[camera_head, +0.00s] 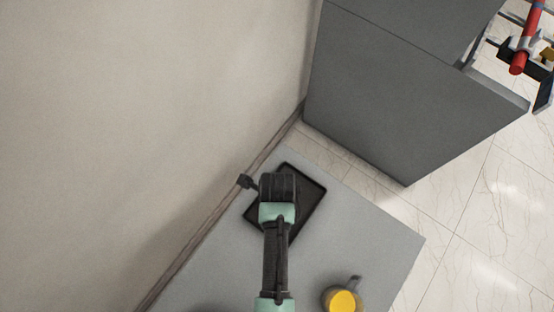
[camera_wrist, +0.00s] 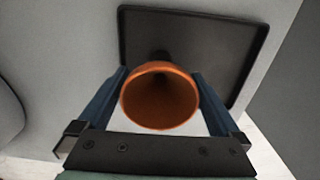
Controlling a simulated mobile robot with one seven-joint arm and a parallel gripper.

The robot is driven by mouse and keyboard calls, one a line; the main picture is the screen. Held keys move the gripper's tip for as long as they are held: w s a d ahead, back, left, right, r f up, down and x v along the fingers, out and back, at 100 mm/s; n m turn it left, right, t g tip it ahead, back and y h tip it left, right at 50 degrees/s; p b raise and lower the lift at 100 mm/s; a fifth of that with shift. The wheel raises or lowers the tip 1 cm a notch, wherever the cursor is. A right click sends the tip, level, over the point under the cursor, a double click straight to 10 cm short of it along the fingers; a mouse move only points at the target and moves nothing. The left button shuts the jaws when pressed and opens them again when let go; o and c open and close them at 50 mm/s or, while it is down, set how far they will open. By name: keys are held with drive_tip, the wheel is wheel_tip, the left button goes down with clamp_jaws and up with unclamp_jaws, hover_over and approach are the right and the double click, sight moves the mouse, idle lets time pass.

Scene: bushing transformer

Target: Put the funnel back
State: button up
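The orange funnel (camera_wrist: 160,97) is in the wrist view, its wide mouth facing the camera. My gripper (camera_wrist: 160,76) has one dark blue finger on each side of it, and both meet the funnel's rim, so it looks shut on the funnel. A black tray (camera_wrist: 240,55) with a raised rim lies just beyond the funnel. A dark patch on the tray is behind the funnel, its spout or shadow. Whether the funnel touches the tray cannot be told. In the head view my wrist is over the tray (camera_head: 312,205) and hides the funnel and the fingers.
The tray lies on a grey table (camera_head: 375,240) beside a beige wall (camera_head: 150,100). A yellow-topped container (camera_head: 342,301) with a handle stands at the table's front right. A grey cabinet (camera_head: 400,100) stands behind the table. Tiled floor lies to the right.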

wheel_tip(320, 180, up, 12)
drive_tip(key=p, duration=0.3)
drive_tip(key=w+d+r+n+t, duration=0.1)
drive_tip(key=w+r+n+t, duration=0.65)
drive_tip(key=w+r, duration=0.95)
drive_tip(key=w+r+n+t, duration=0.3)
drive_tip(key=r, duration=0.5)
drive_tip(key=w+r+n+t, duration=0.2)
drive_tip(key=w+r+t, duration=0.1)
drive_tip(key=r, duration=0.5)
wheel_tip(320, 180, up, 16)
drive_tip(key=s+n+t, duration=0.1)
drive_tip(key=n+t, duration=0.4)
drive_tip(key=t, duration=0.1)
drive_tip(key=s+r+n+t, duration=0.4)
drive_tip(key=s+r, duration=0.2)
drive_tip(key=r, duration=0.4)
drive_tip(key=s+a+r+n+t, duration=0.1)
drive_tip(key=s+r+n+t, duration=0.2)
drive_tip(key=s+r, duration=0.3)
wheel_tip(320, 180, up, 4)
drive_tip(key=shift+s+r+n+t, duration=0.2)
drive_tip(key=shift+n+t, duration=0.15)
drive_tip(key=shift+t, duration=0.1)
